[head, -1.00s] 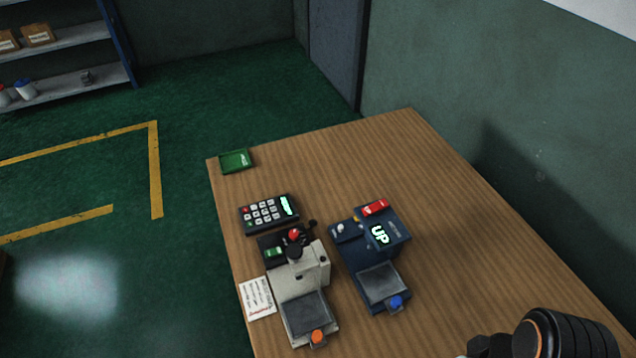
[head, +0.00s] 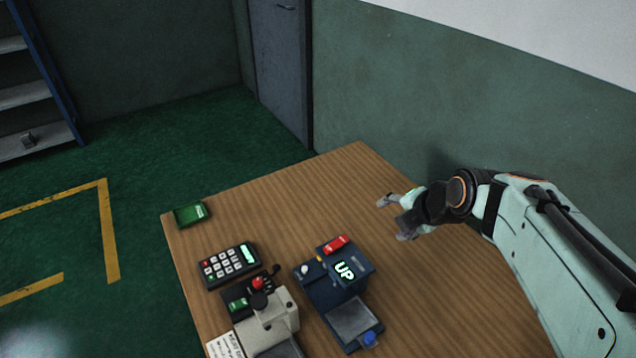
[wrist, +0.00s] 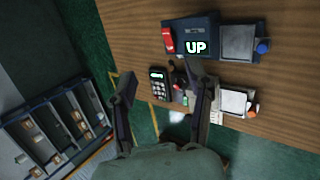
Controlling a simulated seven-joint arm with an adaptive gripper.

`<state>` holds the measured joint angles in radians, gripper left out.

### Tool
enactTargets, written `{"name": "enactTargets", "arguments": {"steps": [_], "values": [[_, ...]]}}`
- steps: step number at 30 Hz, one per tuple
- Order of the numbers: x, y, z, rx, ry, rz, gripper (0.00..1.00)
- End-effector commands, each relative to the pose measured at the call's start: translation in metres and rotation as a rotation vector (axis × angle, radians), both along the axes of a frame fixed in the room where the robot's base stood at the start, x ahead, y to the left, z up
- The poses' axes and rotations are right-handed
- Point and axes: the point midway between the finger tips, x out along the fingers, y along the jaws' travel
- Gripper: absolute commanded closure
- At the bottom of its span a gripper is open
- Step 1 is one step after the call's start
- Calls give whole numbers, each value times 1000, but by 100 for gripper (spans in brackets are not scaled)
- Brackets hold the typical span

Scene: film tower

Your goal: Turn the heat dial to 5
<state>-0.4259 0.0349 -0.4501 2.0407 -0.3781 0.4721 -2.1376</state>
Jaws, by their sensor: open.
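A beige machine (head: 283,322) stands near the table's left edge. It has a round black knob (head: 260,300) and a red-topped knob (head: 257,283). Right of it is a dark blue machine (head: 352,312) with a lit "UP" display (head: 344,271), a white knob (head: 304,269), a red switch (head: 335,244) and a blue knob (head: 370,340). I cannot tell which knob is the heat dial; no numbers are legible. My gripper (head: 394,219) is open and empty above the table, right of the blue machine. In the wrist view, my gripper (wrist: 165,80) partly covers the beige machine (wrist: 234,102).
A black keypad (head: 229,265) lies behind the beige machine. A green tray (head: 191,214) sits at the far left table corner. A white printed card (head: 226,346) lies left of the beige machine. The right part of the wooden table (head: 440,300) is clear; a wall runs behind it.

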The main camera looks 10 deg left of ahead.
Motion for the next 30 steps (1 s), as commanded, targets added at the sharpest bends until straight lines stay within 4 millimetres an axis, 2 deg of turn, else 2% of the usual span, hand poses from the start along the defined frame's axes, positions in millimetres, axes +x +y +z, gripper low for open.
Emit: {"name": "enactTargets", "arguments": {"steps": [1, 3, 6, 9, 12, 15, 18, 20, 30], "values": [[20, 26, -19, -87, -34, 144, 48], [40, 64, -44, -210, -90, 336, 48], [49, 125, -87, -364, -129, 561, 48], [33, 178, -133, -492, -116, 722, 48], [5, 213, -171, -603, -98, 852, 48], [-22, 235, -193, -653, -86, 939, 48], [-35, 248, -199, -659, -92, 978, 48], [-35, 251, -203, -659, -94, 983, 48], [-17, 258, -250, -657, -92, 982, 48]]}}
